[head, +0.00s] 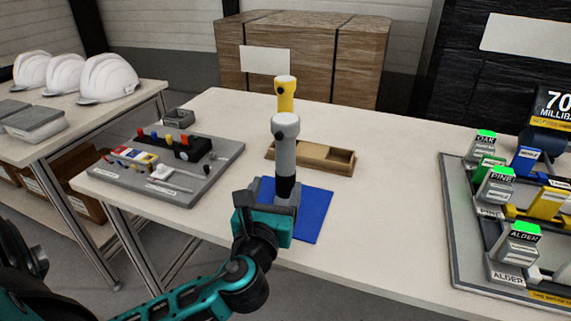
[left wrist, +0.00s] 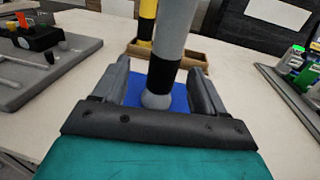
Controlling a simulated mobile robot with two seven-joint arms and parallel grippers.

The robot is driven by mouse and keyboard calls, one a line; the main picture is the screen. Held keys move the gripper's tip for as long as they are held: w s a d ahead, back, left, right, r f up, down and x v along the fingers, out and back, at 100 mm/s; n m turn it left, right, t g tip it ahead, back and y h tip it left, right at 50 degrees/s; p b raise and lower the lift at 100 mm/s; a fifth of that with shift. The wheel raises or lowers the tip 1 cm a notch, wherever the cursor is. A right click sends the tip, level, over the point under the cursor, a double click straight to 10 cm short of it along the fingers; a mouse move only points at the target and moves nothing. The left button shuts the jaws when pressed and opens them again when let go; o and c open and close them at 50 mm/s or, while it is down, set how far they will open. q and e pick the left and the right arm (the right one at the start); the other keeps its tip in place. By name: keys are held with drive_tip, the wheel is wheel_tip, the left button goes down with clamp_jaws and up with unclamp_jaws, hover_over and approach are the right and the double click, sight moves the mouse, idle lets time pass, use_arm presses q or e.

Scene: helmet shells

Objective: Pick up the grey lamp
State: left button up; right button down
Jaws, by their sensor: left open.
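The grey lamp (head: 285,150) stands upright on the blue mat (head: 317,215) in the head view, with a dark band low on its body. My left gripper (head: 281,203) is at its lower part. In the left wrist view, the grey lamp (left wrist: 174,45) rises between the two open fingers of my left gripper (left wrist: 163,92). A gap shows between the fingers and the lamp, so it is not gripped. The lamp's foot is hidden behind the gripper in the head view. My right gripper is not in view.
A yellow lamp (head: 285,95) stands just behind the grey one, by a wooden tray (head: 311,159). A grey tool board (head: 215,162) lies to the left. A rack with labelled units (head: 467,240) stands at right. Bare table lies between the mat and rack.

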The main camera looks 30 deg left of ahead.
sight(283, 181)
use_arm(q)
drive_tip(key=x, duration=0.5)
drive_tip(key=shift+w+d+f+b, duration=0.1)
drive_tip(key=shift+w+d+b, duration=0.15)
drive_tip(key=shift+w+b, duration=0.1)
drive_tip(key=shift+w+a, duration=0.1)
drive_tip(key=shift+w, duration=0.15)
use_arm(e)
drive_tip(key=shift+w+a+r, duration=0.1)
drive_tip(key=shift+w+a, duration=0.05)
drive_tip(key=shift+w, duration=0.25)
